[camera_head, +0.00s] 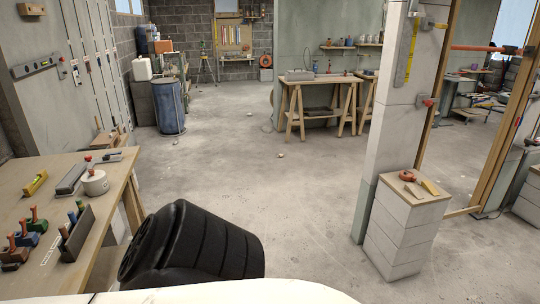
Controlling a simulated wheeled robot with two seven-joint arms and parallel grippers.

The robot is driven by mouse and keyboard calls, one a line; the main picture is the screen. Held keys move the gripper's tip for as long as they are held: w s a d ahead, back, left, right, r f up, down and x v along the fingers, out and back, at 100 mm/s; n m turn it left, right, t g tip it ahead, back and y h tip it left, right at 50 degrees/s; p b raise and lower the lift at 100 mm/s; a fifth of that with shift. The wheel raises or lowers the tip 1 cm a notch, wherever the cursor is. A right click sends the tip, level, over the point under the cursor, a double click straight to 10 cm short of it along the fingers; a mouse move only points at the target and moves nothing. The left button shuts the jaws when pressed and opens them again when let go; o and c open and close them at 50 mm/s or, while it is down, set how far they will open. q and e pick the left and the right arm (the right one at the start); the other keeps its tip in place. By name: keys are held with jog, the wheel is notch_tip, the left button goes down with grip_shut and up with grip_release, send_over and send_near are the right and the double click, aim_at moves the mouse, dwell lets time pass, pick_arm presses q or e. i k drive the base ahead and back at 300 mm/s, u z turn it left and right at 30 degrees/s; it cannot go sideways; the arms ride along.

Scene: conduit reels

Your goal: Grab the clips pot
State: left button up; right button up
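A small round whitish pot (95,182) with a dark reddish top stands on the wooden workbench (115,187) at the left, near its right edge. It is the only pot-like thing I see on this bench; I cannot tell whether it holds clips. Neither of my grippers is in view.
A block stack (400,235) stands right; the middle floor is mostly clear.

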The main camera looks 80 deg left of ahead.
aim_at(98, 184)
jog(key=u, duration=2.05)
jog(key=i, duration=0.75)
jog(key=u, duration=2.4)
